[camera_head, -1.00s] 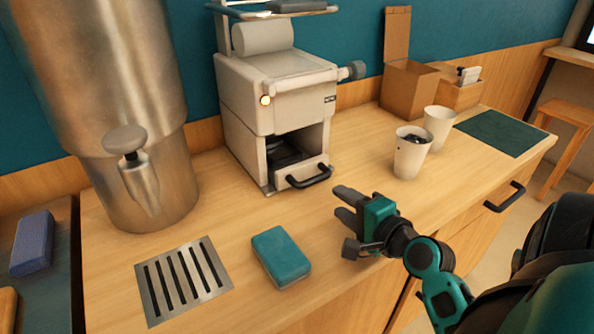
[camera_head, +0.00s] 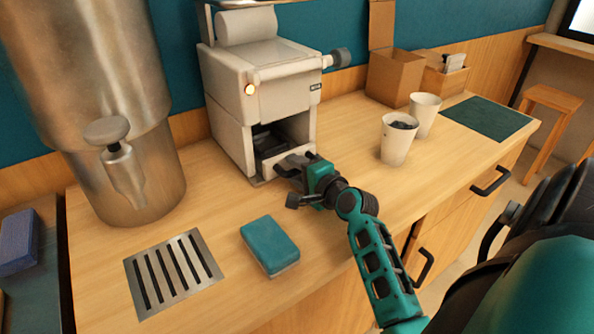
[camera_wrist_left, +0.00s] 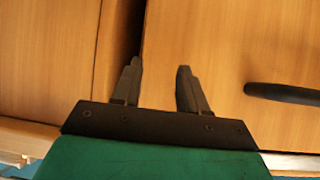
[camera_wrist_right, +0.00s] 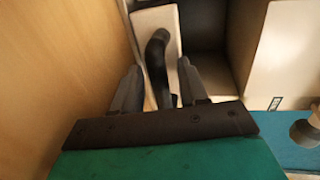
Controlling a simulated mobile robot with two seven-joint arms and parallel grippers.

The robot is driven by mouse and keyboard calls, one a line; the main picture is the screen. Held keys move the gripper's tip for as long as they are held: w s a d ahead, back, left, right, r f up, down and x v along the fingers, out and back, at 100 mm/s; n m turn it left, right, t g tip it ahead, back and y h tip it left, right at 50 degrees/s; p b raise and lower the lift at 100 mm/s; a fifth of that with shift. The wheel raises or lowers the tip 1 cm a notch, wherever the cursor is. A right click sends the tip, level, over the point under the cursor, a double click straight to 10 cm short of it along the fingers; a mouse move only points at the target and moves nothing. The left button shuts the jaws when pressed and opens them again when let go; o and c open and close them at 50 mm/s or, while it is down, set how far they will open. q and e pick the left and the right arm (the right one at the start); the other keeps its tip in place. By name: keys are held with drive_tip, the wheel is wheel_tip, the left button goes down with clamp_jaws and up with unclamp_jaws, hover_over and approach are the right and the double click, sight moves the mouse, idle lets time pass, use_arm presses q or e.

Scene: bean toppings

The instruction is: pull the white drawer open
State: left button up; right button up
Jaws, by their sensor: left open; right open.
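The white drawer (camera_head: 264,169) sits low in the front of the white machine (camera_head: 250,85), with a black bar handle. My right gripper (camera_head: 296,166) is at this handle and hides part of it in the head view. In the right wrist view, the black handle (camera_wrist_right: 157,62) stands between the two open fingers of my right gripper (camera_wrist_right: 160,88), in front of the white drawer front (camera_wrist_right: 158,18). The fingers are apart, not closed on it. My left gripper (camera_wrist_left: 155,88) is open and empty in front of wooden cabinet fronts, out of the head view.
A teal sponge (camera_head: 269,244) and a slotted metal drain plate (camera_head: 173,272) lie on the counter. A steel urn (camera_head: 105,100) stands at left. Two paper cups (camera_head: 396,145) stand right of the machine. A dark cabinet handle (camera_wrist_left: 285,93) shows beside my left gripper.

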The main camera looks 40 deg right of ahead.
clamp_jaws()
idle(0.4)
